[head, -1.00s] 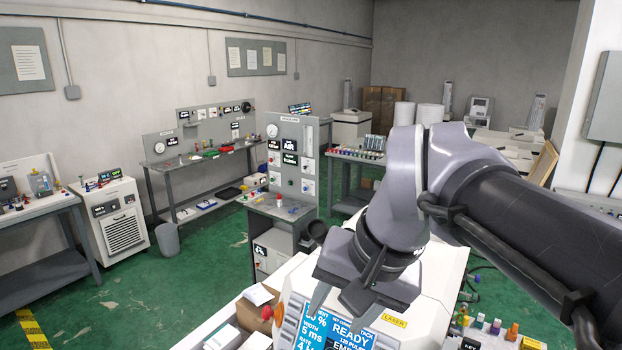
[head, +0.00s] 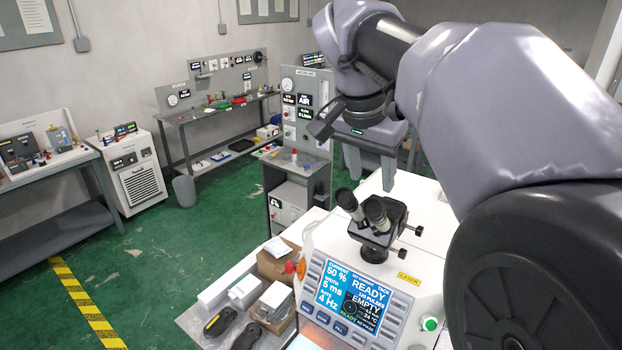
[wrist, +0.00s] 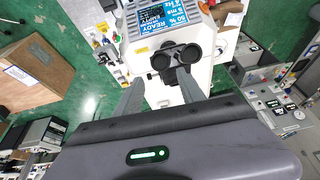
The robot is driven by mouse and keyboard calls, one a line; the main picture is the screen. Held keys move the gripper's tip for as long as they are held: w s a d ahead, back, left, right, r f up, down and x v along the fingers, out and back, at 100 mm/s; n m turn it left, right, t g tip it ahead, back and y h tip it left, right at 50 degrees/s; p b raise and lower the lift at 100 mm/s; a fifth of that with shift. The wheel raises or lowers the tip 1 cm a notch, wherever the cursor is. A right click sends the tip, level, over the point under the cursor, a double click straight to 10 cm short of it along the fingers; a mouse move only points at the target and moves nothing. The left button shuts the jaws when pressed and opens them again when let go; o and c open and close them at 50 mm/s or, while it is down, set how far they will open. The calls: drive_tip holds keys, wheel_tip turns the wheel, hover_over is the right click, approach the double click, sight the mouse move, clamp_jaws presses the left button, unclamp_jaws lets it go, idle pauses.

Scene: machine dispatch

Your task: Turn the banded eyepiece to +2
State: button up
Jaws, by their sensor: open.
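A black binocular microscope head stands on the white laser machine (head: 425,255), just behind its screen. Its left eyepiece (head: 347,200) and right eyepiece (head: 376,212) tilt up toward the upper left in the head view. They also show in the wrist view as two dark round ends, a left one (wrist: 160,61) and a right one (wrist: 190,53). I cannot make out which eyepiece carries a band, nor any dioptre marks. My gripper (head: 370,178) is open and empty above and behind the eyepieces. In the wrist view my gripper (wrist: 161,78) has its fingertips pointing toward the microscope.
The machine's screen (head: 352,300) reads READY and EMPTY. Small side knobs (head: 413,230) stick out right of the microscope. Cardboard boxes (head: 275,262) and black handheld items (head: 220,322) lie left of the machine.

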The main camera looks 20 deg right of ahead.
sight(374, 203)
drive_tip(key=x, duration=0.8)
drive_tip(key=shift+d+f+b, duration=0.15)
drive_tip(key=shift+f+b, duration=0.05)
drive_tip(key=shift+b, duration=0.1)
drive_tip(key=shift+w+f, duration=0.25)
drive_tip(key=shift+f, duration=0.05)
clamp_jaws()
